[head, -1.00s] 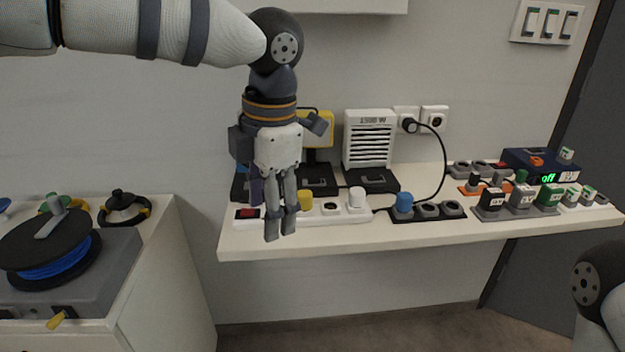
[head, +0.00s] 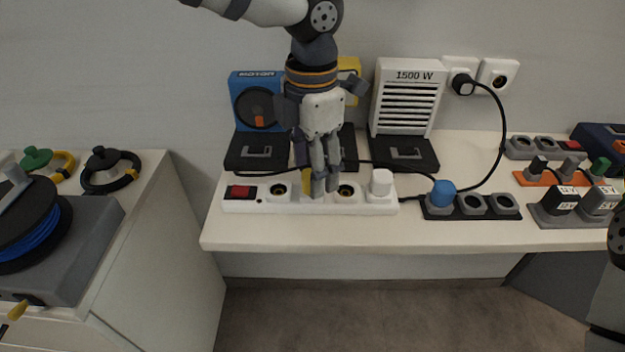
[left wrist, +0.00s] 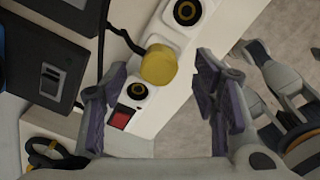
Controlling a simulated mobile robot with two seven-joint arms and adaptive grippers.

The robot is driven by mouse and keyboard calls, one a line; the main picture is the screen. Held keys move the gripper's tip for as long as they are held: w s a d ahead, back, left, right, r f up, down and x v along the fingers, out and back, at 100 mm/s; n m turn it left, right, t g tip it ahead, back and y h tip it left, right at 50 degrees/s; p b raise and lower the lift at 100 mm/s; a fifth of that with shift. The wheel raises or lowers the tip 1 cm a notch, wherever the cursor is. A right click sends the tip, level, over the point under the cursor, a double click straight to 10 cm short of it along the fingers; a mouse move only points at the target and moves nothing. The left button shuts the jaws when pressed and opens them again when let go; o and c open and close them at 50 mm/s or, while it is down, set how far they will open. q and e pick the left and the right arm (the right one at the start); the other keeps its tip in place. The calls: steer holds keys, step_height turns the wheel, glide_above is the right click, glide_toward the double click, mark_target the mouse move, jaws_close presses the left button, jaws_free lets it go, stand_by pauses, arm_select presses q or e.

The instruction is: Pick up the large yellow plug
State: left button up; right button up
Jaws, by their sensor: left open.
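The yellow plug (left wrist: 159,65) is a round-capped plug seated in a white power strip (head: 228,206). In the head view the yellow plug (head: 307,182) is mostly hidden behind my left gripper's fingers. My left gripper (head: 319,188) is open, pointing down over the strip. In the left wrist view the plug shows between the fingertips of my left gripper (left wrist: 162,66), with a gap on each side; I cannot tell whether the tips reach down beside it. Grey parts at the right of the left wrist view look like my right gripper (left wrist: 268,75), its jaws unclear.
A white plug (head: 381,184) stands at the strip's right end, a red switch (head: 240,192) at its left. A blue plug (head: 441,193) sits in a dark strip further right. A white heater (head: 406,98) and blue box (head: 256,100) stand behind. The shelf front is clear.

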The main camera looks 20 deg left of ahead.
arm_select(q)
step_height(320, 180, down, 2)
steer(key=shift+f, duration=0.1)
jaws_close()
steer(key=shift+w, duration=0.1)
steer(key=shift+r, duration=0.4)
steer(key=r, duration=0.4)
steer(key=shift+s+d, duration=0.35)
steer(key=s+d+r+p, duration=0.2)
steer(key=s+d+r, duration=0.6)
steer(key=s, duration=0.2)
steer(key=shift+r, duration=0.15)
arm_select(e)
steer(key=shift+t, duration=0.6)
steer(key=shift+w+r, duration=1.35)
steer(key=shift+w, duration=0.15)
